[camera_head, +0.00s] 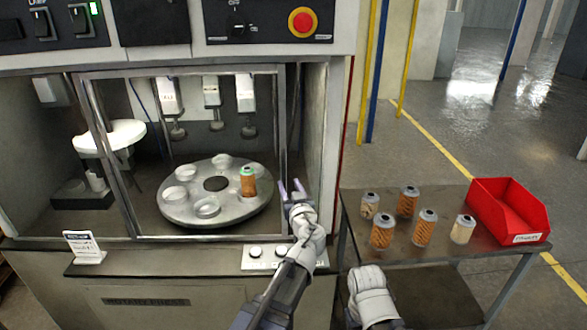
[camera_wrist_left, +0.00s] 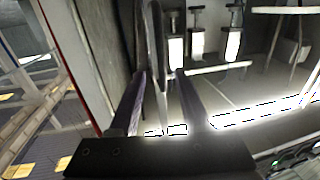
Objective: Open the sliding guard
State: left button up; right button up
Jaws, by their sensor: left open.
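The sliding guard (camera_head: 283,130) is a clear panel in a grey metal frame across the front of the machine's chamber. Its right upright stands near the chamber's right side. My left gripper (camera_head: 292,187) is at that upright, with its fingers pointing into the machine. In the left wrist view the open jaws (camera_wrist_left: 160,100) show a grey upright bar (camera_wrist_left: 156,45) between the two dark fingers. I cannot tell whether either finger touches it. My right arm's white wrist (camera_head: 370,295) is low in front of the side table; its fingertips cannot be made out.
Behind the guard, a round turntable (camera_head: 215,210) has several clear cups and one orange cartridge (camera_head: 248,182). The side table (camera_head: 420,252) at right holds several cartridges and a red bin (camera_head: 508,212). A small sign (camera_head: 84,246) stands on the machine's front ledge.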

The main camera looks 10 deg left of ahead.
aim_at(284, 174)
pick_arm(q)
jog(key=shift+x, duration=3.85)
jog(key=shift+s+a, duration=0.1)
jog(key=shift+c, duration=0.3)
grip_shut()
